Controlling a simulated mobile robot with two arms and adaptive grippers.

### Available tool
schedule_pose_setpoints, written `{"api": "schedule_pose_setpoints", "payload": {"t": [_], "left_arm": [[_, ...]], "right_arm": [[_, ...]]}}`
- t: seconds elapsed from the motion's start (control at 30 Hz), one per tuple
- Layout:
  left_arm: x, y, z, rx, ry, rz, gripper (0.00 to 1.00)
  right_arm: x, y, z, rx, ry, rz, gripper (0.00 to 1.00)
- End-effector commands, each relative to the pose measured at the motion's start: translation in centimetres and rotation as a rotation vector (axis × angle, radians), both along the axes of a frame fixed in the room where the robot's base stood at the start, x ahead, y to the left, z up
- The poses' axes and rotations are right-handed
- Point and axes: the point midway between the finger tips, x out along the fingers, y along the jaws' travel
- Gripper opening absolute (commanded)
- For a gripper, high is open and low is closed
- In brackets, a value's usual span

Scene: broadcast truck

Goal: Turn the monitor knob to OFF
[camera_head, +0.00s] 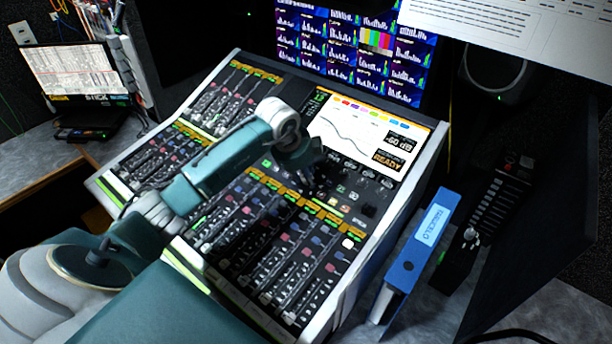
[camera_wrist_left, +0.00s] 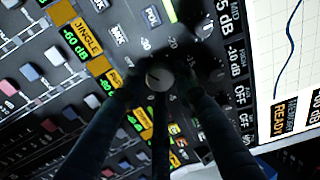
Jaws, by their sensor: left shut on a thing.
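My left gripper (camera_head: 318,188) reaches over the mixing console (camera_head: 335,298) from the left, its fingers down on the panel just below the console's screen. In the left wrist view, the dark fingers of my left gripper (camera_wrist_left: 162,88) are closed around a small round grey knob (camera_wrist_left: 158,75) with a light pointer mark on its top. Printed scale marks ring the knob. The knob is hidden behind the fingers in the head view. Labels reading OFF stand at the right in the wrist view, by other controls. My right gripper is in neither view.
The console screen (camera_head: 362,140) shows a curve and READY. Several faders and buttons surround the knob. A blue binder (camera_head: 418,245) stands right of the console, beside a dark rack unit (camera_head: 492,208). A laptop (camera_head: 72,75) sits at the far left.

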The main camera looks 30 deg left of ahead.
Motion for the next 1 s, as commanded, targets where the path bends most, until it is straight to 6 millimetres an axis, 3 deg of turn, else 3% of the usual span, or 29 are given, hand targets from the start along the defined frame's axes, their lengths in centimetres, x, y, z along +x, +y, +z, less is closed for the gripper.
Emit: {"api": "schedule_pose_setpoints", "payload": {"t": [0.4, 0.97, 1.0], "left_arm": [[0.30, 0.43, 0.47, -0.070, -0.007, 0.185, 0.01], [0.27, 0.47, 0.46, -0.081, -0.004, 0.212, 0.02], [0.27, 0.48, 0.45, -0.081, -0.004, 0.212, 0.34]], "right_arm": [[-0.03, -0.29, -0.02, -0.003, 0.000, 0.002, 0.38], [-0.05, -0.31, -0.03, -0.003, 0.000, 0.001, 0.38], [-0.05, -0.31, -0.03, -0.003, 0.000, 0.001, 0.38]]}}
